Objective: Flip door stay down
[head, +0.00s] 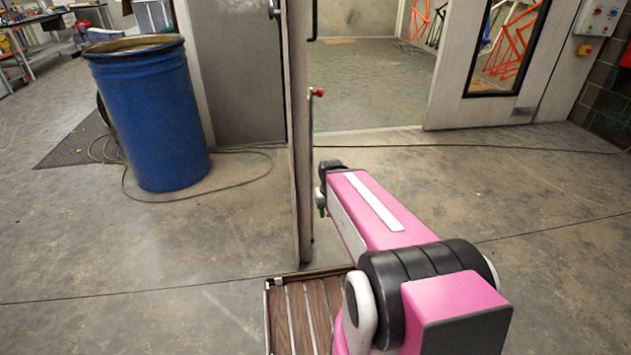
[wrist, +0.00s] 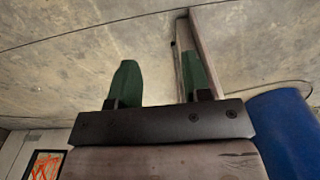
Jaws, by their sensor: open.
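The door (head: 297,130) stands edge-on in the head view, a tall narrow pale panel. A small red-tipped piece (head: 318,92), which looks like the door stay's end, sticks out to the right of the door's edge. My gripper (head: 321,205) is below it, close to the door's right side, mostly hidden by my arm. In the wrist view my gripper (wrist: 158,75) has two green fingers spread apart with nothing between them. The door's end (wrist: 205,50) shows beside the right finger; I cannot tell if they touch. The red tip does not show there.
A blue drum (head: 150,115) stands left of the door, with a cable (head: 200,200) on the floor around it. A slatted wooden piece (head: 300,310) lies low in front. The booth's other door with a window (head: 505,50) is at right. Floor at right is clear.

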